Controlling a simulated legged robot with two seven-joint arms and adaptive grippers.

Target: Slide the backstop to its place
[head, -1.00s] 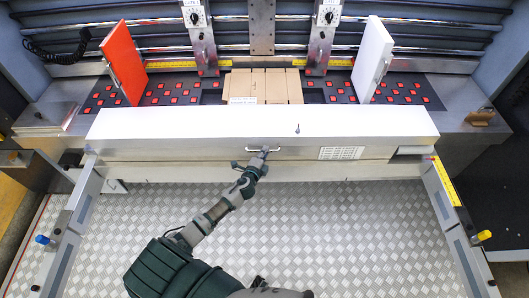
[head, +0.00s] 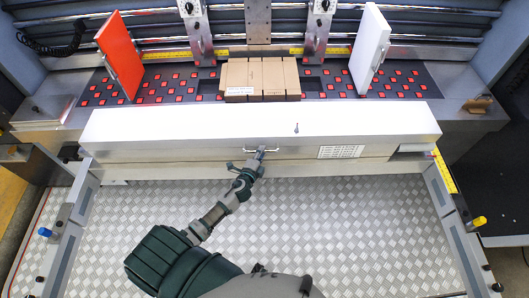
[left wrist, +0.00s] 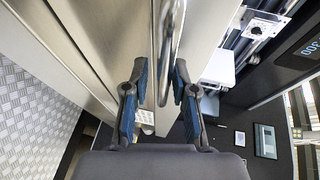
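The backstop (head: 230,122) is a long white-topped metal bar spanning the machine's front, in front of the bed with the cardboard. A small handle (head: 276,150) sits on its front face. My left gripper (head: 261,152) is at this handle. In the left wrist view, the gripper's two fingers (left wrist: 160,88) stand apart with the curved metal handle (left wrist: 167,45) reaching between them. The handle lies nearer the right finger; I cannot tell whether they touch. My right gripper is not in view.
Cardboard sheets (head: 262,76) lie behind the backstop, between a red plate (head: 120,55) and a white plate (head: 370,50). Side rails (head: 72,220) flank the open treadplate floor (head: 330,240). A blue knob (head: 45,232) and a yellow knob (head: 479,221) stick out at the sides.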

